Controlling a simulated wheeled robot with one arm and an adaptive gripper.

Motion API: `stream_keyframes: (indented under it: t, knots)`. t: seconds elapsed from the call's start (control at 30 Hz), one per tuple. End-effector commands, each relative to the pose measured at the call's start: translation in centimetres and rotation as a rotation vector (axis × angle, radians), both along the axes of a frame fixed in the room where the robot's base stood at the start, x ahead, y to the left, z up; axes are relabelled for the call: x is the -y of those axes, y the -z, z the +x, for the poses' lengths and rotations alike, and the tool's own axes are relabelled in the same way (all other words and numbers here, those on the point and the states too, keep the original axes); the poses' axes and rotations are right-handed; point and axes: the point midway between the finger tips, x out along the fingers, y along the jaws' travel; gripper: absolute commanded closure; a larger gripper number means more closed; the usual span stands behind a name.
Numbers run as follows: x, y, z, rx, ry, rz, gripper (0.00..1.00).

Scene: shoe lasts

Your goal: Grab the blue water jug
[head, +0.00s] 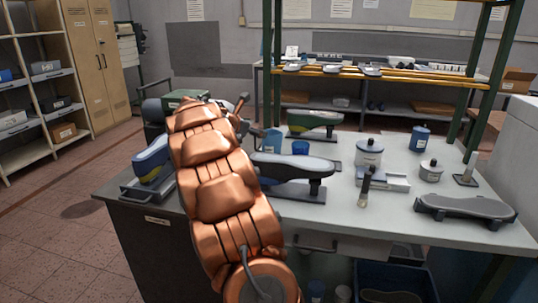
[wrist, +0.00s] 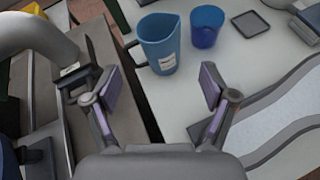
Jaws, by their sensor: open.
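The blue water jug (wrist: 162,48) stands upright on the white tabletop in the wrist view, with a dark handle at its left and a small white label. In the head view the jug (head: 272,141) shows just right of my copper arm, partly hidden. My gripper (wrist: 158,92) is open and empty, its two fingers spread wide. The jug lies beyond the fingertips, roughly centred between them and apart from both. In the head view my arm hides most of the gripper.
A blue cup (wrist: 206,26) stands close to the jug's right. A dark shoe last on a stand (head: 297,168) is in front of them, and a green one (head: 315,120) behind. A grey machine arm (wrist: 38,38) is at left in the wrist view.

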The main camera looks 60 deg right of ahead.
Motion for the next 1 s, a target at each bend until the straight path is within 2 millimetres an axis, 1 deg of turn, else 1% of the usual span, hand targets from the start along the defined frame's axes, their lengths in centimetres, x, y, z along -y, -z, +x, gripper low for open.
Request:
stream_keyframes:
  t: [0.03,0.1,0.2,0.27,0.37,0.5,0.8,1.0]
  knots:
    - [1.3,0.6,0.2,-0.034,-0.015,-0.021,0.16]
    - [2.6,0.8,0.4,-0.079,-0.037,-0.043,0.16]
    - [3.6,0.7,0.6,-0.115,-0.056,-0.067,0.16]
    - [4.0,0.9,0.7,-0.126,-0.062,-0.073,0.16]
    - [4.1,1.8,0.7,-0.134,-0.067,-0.077,0.16]
    - [4.1,4.2,0.7,-0.136,-0.066,-0.075,0.16]
    - [4.0,8.9,0.7,-0.133,-0.064,-0.076,0.16]
    - [5.8,9.5,0.8,-0.13,-0.065,-0.073,0.16]
